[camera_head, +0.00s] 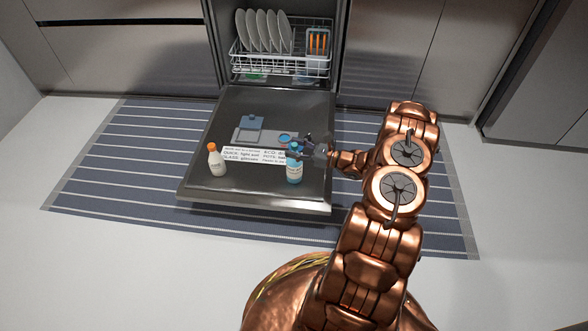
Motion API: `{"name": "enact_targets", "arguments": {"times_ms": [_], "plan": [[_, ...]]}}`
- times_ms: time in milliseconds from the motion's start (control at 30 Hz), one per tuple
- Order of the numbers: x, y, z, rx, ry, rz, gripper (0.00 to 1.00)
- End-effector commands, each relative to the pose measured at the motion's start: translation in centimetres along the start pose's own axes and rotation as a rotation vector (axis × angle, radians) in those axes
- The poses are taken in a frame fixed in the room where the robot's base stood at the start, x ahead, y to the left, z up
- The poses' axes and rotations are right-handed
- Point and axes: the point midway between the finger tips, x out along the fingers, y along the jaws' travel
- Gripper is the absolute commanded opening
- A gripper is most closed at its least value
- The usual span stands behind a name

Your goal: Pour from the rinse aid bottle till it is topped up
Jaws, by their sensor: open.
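A blue bottle (294,174) with a pale label stands upright on the open dishwasher door (255,198), right of its middle. Its label is too small to read, so I cannot confirm that it is the rinse aid. My gripper (300,149) is open at the upper part of this bottle, reaching in from the right and hiding part of its top. I cannot tell whether the fingers touch it. The dispenser panel (240,136) is set in the door behind the bottle, with a blue-grey square lid (253,122) and a round blue part (286,138).
A white bottle (217,165) with an orange cap stands upright on the door's left side. A printed label strip (240,154) lies between the bottles. Behind, a rack (262,66) holds several white plates and an orange-filled basket. The striped runner (120,170) lies beneath the door.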

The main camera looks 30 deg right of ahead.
Motion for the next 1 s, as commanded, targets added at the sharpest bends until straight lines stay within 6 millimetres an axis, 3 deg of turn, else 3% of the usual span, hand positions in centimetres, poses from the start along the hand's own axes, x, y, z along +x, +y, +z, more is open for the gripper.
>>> {"name": "enact_targets", "arguments": {"times_ms": [300, 800, 1000], "plan": [[0.35, -0.01, 0.03, 0.000, 0.000, -0.001, 0.54], [0.35, 0.01, 0.03, 0.001, 0.000, -0.001, 0.01], [0.34, 0.00, 0.03, 0.001, 0.000, -0.001, 0.00]]}}
